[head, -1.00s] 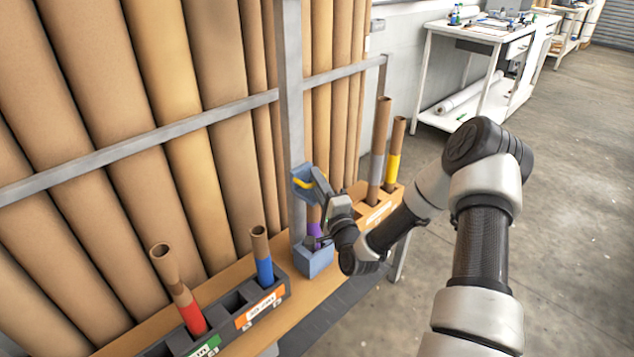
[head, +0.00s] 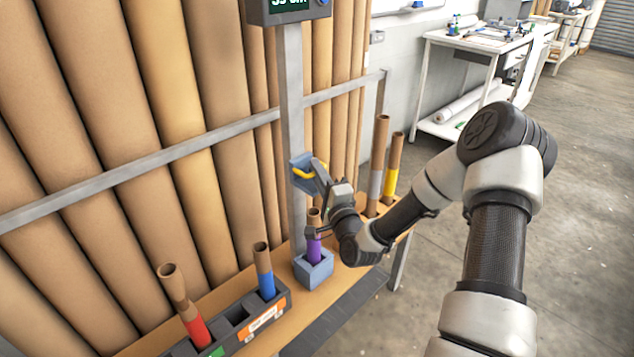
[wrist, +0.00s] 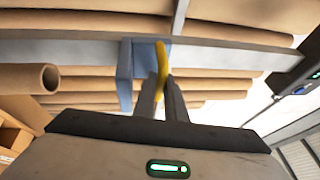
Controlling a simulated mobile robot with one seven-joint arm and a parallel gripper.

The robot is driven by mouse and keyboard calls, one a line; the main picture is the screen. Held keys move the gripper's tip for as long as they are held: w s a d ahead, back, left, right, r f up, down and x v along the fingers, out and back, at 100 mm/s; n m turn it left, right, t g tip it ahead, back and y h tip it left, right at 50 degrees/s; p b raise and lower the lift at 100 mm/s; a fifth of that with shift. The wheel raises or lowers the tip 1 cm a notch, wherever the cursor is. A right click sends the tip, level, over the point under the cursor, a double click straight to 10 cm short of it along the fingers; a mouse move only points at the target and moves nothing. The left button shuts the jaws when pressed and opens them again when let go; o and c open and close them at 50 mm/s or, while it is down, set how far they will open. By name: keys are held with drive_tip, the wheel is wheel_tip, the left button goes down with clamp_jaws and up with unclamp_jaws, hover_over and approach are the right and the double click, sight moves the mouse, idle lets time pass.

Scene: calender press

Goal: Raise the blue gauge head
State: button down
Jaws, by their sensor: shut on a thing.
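The blue gauge head (head: 299,174) sits on the grey upright post (head: 292,120), above a cardboard tube with a purple band (head: 314,247) that stands in a blue-grey block (head: 313,269). A gap shows between the head and the tube's top. The head has a yellow handle (head: 303,174). My gripper (head: 317,174) is shut on this handle, to the right of the head. In the wrist view the handle (wrist: 162,62) is between my fingertips (wrist: 165,85), and the blue head (wrist: 126,75) is just left of them.
A display box (head: 290,8) tops the post; its reading is cut off. A dark rack (head: 284,301) holds red- and blue-banded tubes at the front left. Grey- and yellow-banded tubes stand at the right. Large brown rolls (head: 150,90) lean behind a rail. Floor at the right is open.

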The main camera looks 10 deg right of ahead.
wheel_tip(320, 180, up, 32)
drive_tip(key=p, duration=1.6)
drive_tip(key=shift+f, duration=0.25)
drive_tip(key=shift+r, duration=0.1)
drive_tip(key=c, duration=2.1)
unclamp_jaws()
